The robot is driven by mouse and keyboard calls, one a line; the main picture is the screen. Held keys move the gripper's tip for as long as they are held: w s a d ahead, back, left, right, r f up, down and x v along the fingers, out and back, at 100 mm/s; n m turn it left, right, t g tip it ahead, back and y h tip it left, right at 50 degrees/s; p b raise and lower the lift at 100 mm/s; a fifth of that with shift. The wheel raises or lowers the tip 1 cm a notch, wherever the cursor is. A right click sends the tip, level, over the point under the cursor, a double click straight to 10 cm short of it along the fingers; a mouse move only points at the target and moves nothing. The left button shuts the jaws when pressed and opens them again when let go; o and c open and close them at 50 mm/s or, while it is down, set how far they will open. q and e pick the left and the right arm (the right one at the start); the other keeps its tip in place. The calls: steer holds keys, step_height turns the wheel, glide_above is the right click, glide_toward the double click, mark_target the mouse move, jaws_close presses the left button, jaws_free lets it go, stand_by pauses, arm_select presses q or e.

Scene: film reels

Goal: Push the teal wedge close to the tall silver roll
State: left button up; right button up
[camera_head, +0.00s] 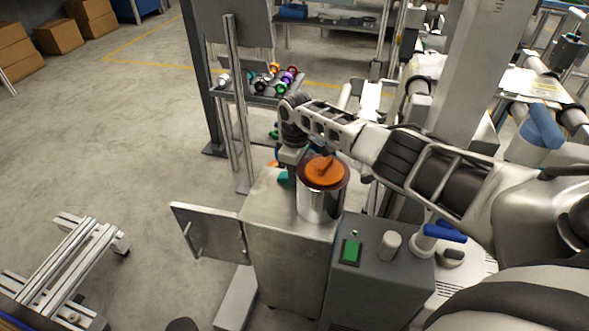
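The tall silver roll (312,207) stands upright on the metal cabinet top (262,212), with an orange and dark brown round top. A small patch of teal, the teal wedge (283,178), shows just left of and behind the roll, below my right gripper. The rest of the wedge is hidden. My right gripper (289,160) points down over the back of the cabinet top, directly above or against the wedge; I cannot tell if they touch. Its fingertips are too small and covered to show whether it is open or shut. My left gripper is not in view.
A small orange thing (271,163) lies near the gripper at the cabinet's back edge. A grey control box (385,262) with a green button (351,251) stands to the right. The cabinet's front-left top is clear. An open door panel (208,232) juts left.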

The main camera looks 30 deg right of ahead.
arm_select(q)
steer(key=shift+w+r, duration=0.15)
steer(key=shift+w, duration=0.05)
arm_select(e)
steer(key=o, duration=1)
steer(key=shift+o, duration=0.2)
steer(key=shift+r, duration=0.35)
arm_select(q)
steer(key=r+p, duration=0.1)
steer(key=p, duration=0.2)
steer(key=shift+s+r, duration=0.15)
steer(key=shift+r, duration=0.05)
arm_select(e)
step_height(320, 180, up, 15)
steer(key=shift+r, duration=0.15)
